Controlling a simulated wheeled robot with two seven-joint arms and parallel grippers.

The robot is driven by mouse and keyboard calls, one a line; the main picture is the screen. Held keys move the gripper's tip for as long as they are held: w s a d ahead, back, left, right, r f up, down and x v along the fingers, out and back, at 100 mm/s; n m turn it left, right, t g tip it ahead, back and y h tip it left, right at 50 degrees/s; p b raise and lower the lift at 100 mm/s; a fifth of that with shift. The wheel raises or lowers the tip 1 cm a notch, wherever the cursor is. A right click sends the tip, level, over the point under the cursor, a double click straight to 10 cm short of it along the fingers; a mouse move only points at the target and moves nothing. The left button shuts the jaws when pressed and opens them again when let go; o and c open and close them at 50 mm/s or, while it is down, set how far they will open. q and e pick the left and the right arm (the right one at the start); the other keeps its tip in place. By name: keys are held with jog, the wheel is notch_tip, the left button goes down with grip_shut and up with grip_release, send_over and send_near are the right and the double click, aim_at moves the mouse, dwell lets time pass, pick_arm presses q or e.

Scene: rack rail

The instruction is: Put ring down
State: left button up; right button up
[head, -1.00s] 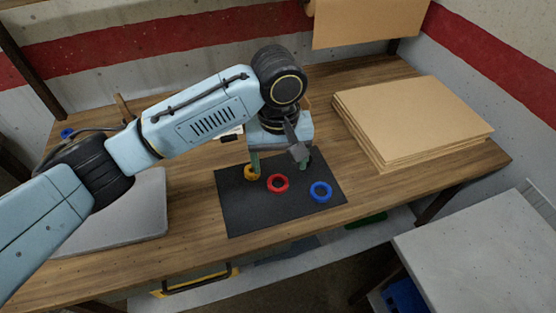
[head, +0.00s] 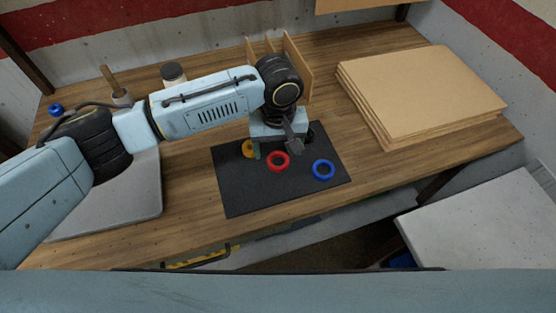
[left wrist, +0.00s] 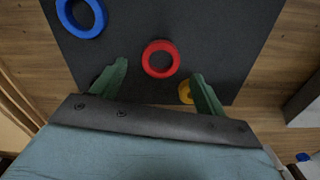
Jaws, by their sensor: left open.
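A red ring (head: 278,161), a blue ring (head: 323,169) and a yellow ring (head: 248,148) lie flat on a black mat (head: 235,190). My left gripper (head: 281,152) is open and empty at the far edge of the mat, pointing down. In the left wrist view my left gripper (left wrist: 160,72) has its two green fingers spread. The red ring (left wrist: 160,58) appears between and just beyond the fingertips there. The yellow ring (left wrist: 186,92) is partly hidden behind one finger, and the blue ring (left wrist: 82,14) is at the upper left. My right gripper is not in view.
A stack of brown cardboard sheets (head: 415,95) lies right of the mat on the wooden table (head: 190,205). A grey slab (head: 120,200) lies at left under my arm. Upright brown panels (head: 298,70) and a dark-lidded container (head: 173,73) stand behind the arm.

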aim_at(278, 158)
pick_arm(q)
jog(key=shift+f, duration=1.55)
jog(key=c, duration=1.1)
jog(key=shift+o, duration=0.2)
jog(key=shift+r, duration=0.1)
